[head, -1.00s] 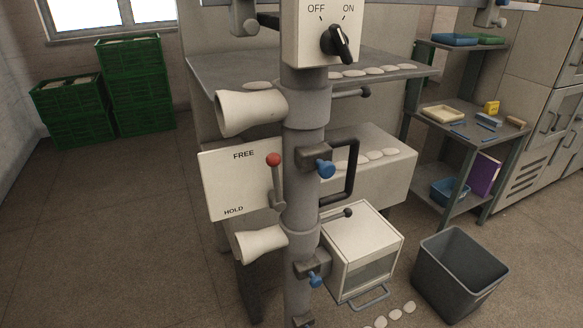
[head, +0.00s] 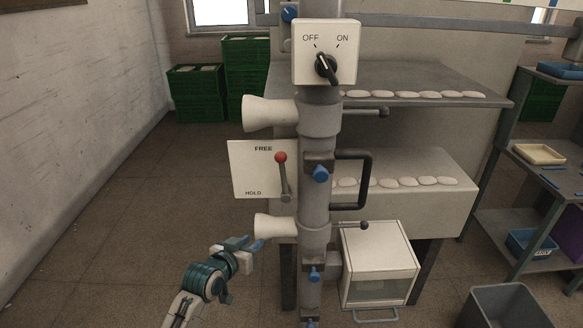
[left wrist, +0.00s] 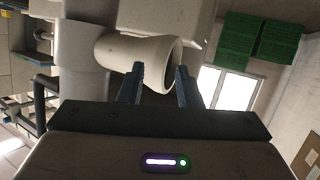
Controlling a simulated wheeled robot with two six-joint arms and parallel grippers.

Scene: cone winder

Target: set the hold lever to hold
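The hold lever (head: 284,178) has a red ball knob and a grey shaft. Its knob is up, close to the word FREE on the white plate (head: 243,172); HOLD is printed at the plate's bottom. My left gripper (head: 249,243) is below the plate, beside and below the lower cream cone (head: 270,227), and apart from the lever. In the left wrist view the two fingers (left wrist: 160,86) are spread with nothing held between them, and a cream cone (left wrist: 137,52) lies just beyond them. The lever is not recognisable there. My right gripper is not in view.
An OFF/ON switch box (head: 324,53) tops the grey post (head: 318,205). An upper cream cone (head: 268,113) juts left above the plate. A black handle (head: 367,180) and blue knobs (head: 320,174) are on the post. The floor left of the post is open.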

